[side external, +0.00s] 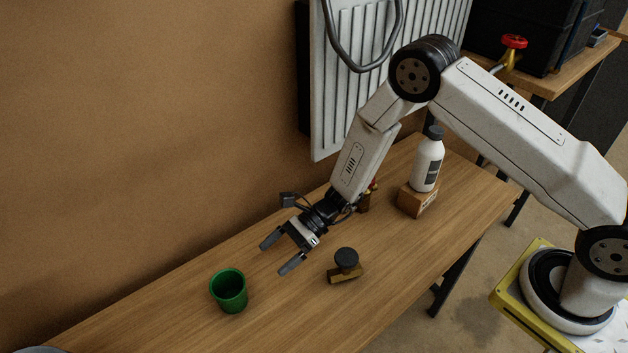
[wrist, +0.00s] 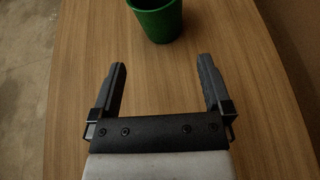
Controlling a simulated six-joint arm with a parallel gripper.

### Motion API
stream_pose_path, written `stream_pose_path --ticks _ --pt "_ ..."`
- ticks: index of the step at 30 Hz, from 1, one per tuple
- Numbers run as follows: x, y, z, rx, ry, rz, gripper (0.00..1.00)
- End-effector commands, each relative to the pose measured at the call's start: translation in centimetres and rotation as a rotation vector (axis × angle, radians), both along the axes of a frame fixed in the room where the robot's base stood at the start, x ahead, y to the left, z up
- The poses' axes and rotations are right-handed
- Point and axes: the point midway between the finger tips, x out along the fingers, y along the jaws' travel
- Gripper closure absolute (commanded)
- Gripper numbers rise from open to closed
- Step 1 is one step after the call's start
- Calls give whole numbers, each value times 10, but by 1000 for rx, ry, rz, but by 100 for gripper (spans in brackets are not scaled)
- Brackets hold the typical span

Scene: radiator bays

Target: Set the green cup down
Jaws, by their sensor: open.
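The green cup (side external: 229,291) stands upright on the wooden table, toward the left in the side view. It looks empty. In the wrist view the green cup (wrist: 156,18) is at the top edge, beyond my fingertips and partly cut off by the frame. My gripper (side external: 282,255) is open and empty, to the right of the cup and apart from it. The wrist view shows my gripper (wrist: 161,75) with its two fingers wide apart and bare table between them.
A brass fitting with a black knob (side external: 346,261) lies right of my gripper. A white bottle (side external: 428,161) stands on a wooden block (side external: 416,200) farther back. A ribbed radiator panel (side external: 345,90) is on the wall. The table (side external: 150,322) around the cup is clear.

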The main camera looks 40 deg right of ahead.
Motion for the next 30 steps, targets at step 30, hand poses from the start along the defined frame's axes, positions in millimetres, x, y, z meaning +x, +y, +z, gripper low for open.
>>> stream_pose_path --ticks 30 --pt "-10 -17 15 -58 -41 69 0"
